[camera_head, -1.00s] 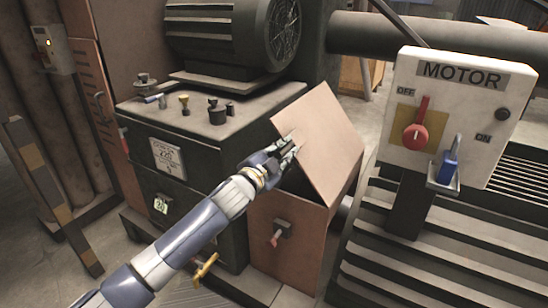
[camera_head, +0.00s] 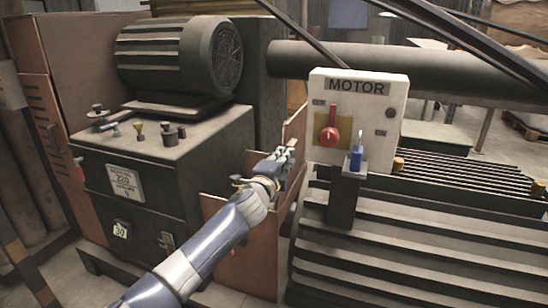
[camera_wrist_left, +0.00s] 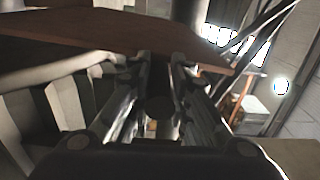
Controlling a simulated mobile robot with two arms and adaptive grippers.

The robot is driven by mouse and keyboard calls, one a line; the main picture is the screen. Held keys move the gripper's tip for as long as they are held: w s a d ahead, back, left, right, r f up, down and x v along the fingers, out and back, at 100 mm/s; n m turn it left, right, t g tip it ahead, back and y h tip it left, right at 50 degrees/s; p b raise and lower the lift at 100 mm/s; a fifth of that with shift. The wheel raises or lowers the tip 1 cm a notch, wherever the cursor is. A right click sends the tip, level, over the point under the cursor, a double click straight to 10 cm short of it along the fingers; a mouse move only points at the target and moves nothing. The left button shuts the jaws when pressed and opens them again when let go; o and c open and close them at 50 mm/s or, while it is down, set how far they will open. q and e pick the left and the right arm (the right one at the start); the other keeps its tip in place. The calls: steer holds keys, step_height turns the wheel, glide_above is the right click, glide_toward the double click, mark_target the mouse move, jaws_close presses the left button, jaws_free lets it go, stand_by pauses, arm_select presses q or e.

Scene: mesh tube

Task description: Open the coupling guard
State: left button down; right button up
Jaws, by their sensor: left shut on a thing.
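The coupling guard is a reddish-brown box (camera_head: 248,262) between the dark machine cabinet and the ribbed cover. Its lid (camera_head: 295,128) stands raised at the box's right side, seen nearly edge-on. My left gripper (camera_head: 284,156) is shut on the lid's edge. In the left wrist view the lid (camera_wrist_left: 75,38) spans the upper left, with its edge at the fingertips (camera_wrist_left: 158,60). My left forearm and hand hide part of the box and its opening. My right gripper is not in view.
A white MOTOR box (camera_head: 388,90) with a red switch handle (camera_head: 330,136) and a blue padlock (camera_head: 356,158) stands close right of the lid. The ribbed cover (camera_head: 400,235) lies below it. A cabinet (camera_head: 165,180) with small knobs on top is at left.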

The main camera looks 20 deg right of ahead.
arm_select(q)
steer(key=shift+s+d+m, duration=0.6)
steer(key=shift+d, duration=0.25)
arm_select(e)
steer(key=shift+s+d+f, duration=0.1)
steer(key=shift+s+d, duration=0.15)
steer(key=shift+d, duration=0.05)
arm_select(q)
steer(key=c, duration=1.5)
jaws_free()
steer(key=shift+f, duration=0.1)
steer(key=shift+o, duration=0.2)
steer(key=shift+a, duration=0.1)
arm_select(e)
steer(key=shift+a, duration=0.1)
arm_select(q)
steer(key=v, duration=1.2)
